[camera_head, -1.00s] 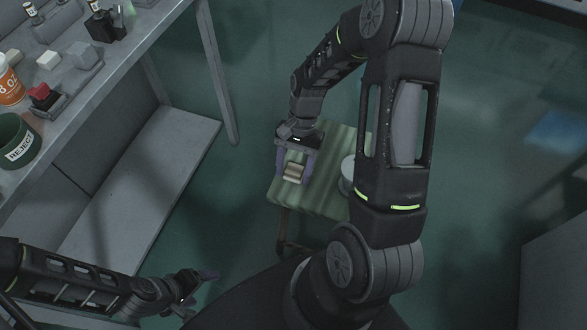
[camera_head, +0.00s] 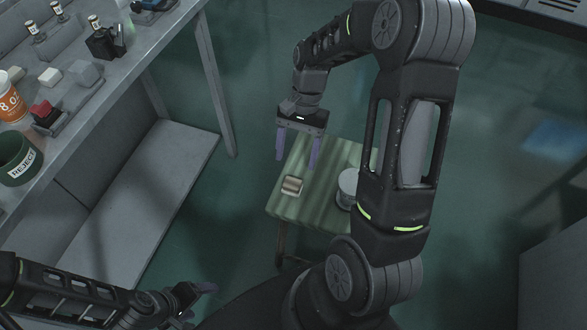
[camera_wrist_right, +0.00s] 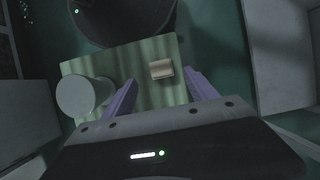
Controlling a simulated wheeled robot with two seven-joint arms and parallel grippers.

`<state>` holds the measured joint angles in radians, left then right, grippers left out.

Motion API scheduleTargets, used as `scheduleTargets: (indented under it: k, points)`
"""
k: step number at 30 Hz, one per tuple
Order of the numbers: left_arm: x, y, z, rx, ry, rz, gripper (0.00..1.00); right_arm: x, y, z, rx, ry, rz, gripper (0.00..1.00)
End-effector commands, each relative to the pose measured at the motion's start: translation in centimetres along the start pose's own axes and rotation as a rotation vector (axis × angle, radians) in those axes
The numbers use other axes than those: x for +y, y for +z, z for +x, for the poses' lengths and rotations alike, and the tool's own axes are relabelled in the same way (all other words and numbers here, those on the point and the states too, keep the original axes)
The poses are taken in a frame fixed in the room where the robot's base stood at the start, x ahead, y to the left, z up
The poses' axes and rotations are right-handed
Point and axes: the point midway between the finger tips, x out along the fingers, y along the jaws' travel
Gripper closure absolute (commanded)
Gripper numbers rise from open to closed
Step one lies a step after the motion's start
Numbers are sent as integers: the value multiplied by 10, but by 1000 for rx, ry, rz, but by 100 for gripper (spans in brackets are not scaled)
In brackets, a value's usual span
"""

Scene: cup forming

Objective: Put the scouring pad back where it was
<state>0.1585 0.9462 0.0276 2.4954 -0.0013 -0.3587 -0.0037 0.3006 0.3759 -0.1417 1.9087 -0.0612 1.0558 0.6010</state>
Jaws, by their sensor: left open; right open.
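The scouring pad (camera_head: 292,185), a small tan block, lies on the green striped top of a small stand (camera_head: 312,211), near its left edge in the head view. It also shows in the right wrist view (camera_wrist_right: 162,69), between and beyond the fingertips. My right gripper (camera_head: 296,162) is open and empty, above the stand and apart from the pad; its purple fingers also show in the right wrist view (camera_wrist_right: 164,82). My left gripper (camera_head: 203,301) is at the lower left of the head view, open and empty, away from the stand.
A round pale container (camera_head: 347,188) stands on the stand, partly behind my right arm; it shows clearly in the right wrist view (camera_wrist_right: 84,96). A grey workbench (camera_head: 150,62) at left holds a green REJECT bin (camera_head: 17,160), an orange-labelled cup (camera_head: 11,106) and small blocks. Open floor lies between.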

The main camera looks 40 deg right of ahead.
Motion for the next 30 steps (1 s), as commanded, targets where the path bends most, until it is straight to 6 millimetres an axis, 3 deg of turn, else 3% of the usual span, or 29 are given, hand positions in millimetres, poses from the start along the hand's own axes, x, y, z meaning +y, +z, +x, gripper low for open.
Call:
scheduleTargets:
  k: [3,7,30]
  points:
    - [1,0,-2,0,0,0,22,0,0,-18,2,-2,0,34]
    - [1,0,-3,0,0,0,22,0,0,-26,0,0,0,34]
    - [1,0,-3,0,0,0,22,0,0,-26,-1,0,0,34]
